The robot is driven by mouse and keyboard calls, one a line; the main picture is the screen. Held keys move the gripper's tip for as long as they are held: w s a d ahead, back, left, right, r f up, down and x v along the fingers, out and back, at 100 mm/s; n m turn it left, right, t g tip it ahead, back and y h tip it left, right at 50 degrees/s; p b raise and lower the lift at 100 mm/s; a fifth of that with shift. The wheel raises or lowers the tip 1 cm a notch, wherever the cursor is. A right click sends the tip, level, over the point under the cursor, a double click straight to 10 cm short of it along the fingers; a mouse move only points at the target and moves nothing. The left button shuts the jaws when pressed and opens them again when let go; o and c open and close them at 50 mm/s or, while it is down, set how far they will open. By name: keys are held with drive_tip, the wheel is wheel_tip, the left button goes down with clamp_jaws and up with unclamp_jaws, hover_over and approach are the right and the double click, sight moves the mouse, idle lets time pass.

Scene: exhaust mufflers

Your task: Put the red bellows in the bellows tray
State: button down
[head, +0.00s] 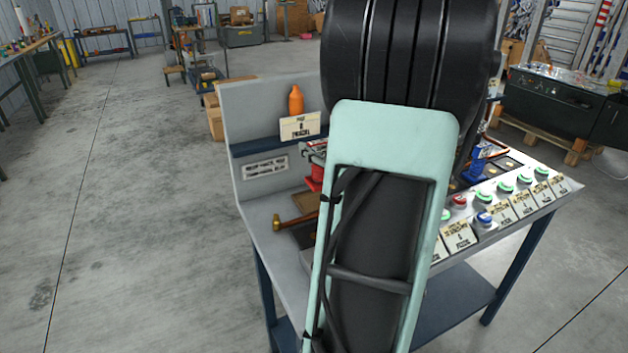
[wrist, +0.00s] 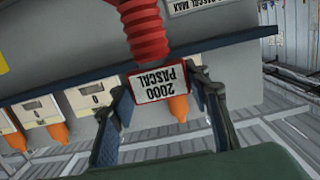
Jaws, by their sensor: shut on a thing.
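The red bellows (wrist: 143,30) hangs from my gripper (wrist: 165,95) in the wrist view. Its ribbed body runs out of the picture at the top. A red-edged plate reading "2000 PASCAL" (wrist: 160,82) is at its end, between my two fingers. In the head view, the red bellows (head: 315,180) shows in part to the left of my arm, above the bench. My gripper (head: 314,148) is partly hidden there by my arm. I cannot tell which surface on the bench is the bellows tray; my arm covers much of the bench.
Several buttons with signs line the right front edge. The floor to the left is clear.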

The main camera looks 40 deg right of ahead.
drive_tip(key=w+d+f+b, duration=0.1)
drive_tip(key=w+f+b, duration=0.2)
drive_tip(key=f+b, duration=0.3)
wheel_tip(320, 180, down, 2)
drive_tip(key=shift+w+d+f, duration=0.1)
drive_tip(key=shift+w+d, duration=0.25)
drive_tip(key=shift+f, duration=0.15)
drive_tip(key=c, duration=1.1)
unclamp_jaws()
drive_tip(key=p+v, duration=0.1)
drive_tip(key=v, duration=1.1)
drive_tip(key=shift+r, duration=0.2)
